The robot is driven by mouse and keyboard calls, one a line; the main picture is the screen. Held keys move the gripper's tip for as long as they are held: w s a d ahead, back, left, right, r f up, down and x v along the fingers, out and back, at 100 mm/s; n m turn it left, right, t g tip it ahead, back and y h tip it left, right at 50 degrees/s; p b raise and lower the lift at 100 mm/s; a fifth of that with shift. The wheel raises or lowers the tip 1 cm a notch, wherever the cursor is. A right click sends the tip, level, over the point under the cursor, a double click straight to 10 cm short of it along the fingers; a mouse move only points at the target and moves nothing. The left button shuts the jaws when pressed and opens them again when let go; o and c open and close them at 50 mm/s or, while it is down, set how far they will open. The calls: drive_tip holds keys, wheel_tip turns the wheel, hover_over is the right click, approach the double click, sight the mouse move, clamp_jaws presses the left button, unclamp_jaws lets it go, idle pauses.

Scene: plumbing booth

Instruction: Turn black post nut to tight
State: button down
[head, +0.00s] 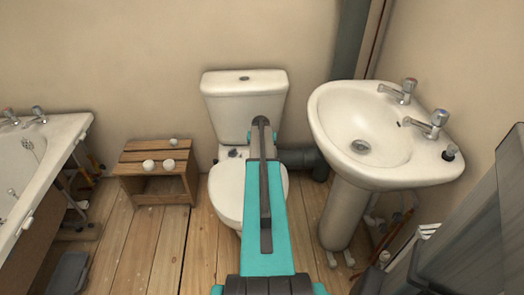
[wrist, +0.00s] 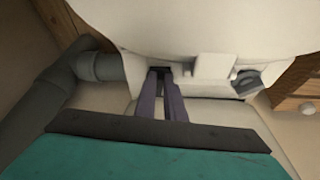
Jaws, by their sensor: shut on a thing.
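In the wrist view my gripper (wrist: 161,73) reaches in under a white ceramic body of the toilet, its two dark fingers close together. The fingertips are shut on a small dark piece (wrist: 159,70) at the ceramic's edge, which appears to be the black post nut; it is mostly hidden between the fingers. I cannot tell how tight it is. In the head view my arm stretches over the white toilet (head: 226,188) to its cistern (head: 222,105), and the fingers and nut are hidden behind the arm.
A grey waste pipe (wrist: 55,85) bends close to the fingers in the wrist view. A grey fitting (wrist: 247,83) sits on the other side. The basin (head: 340,115) stands right, the wooden crate (head: 135,157) and bath (head: 60,130) left. Floorboards (head: 150,240) between are clear.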

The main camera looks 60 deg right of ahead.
drive_tip(key=shift+s+f, duration=0.25)
idle(0.6)
drive_tip(key=c, duration=1.6)
unclamp_jaws()
drive_tip(key=shift+w, duration=0.15)
drive_tip(key=shift+c, duration=0.2)
drive_tip(key=shift+r, duration=0.1)
drive_tip(key=shift+p+v, duration=0.45)
drive_tip(key=shift+v, duration=0.45)
drive_tip(key=p+v, duration=0.2)
drive_tip(key=v, duration=0.4)
drive_tip(key=shift+p, duration=0.35)
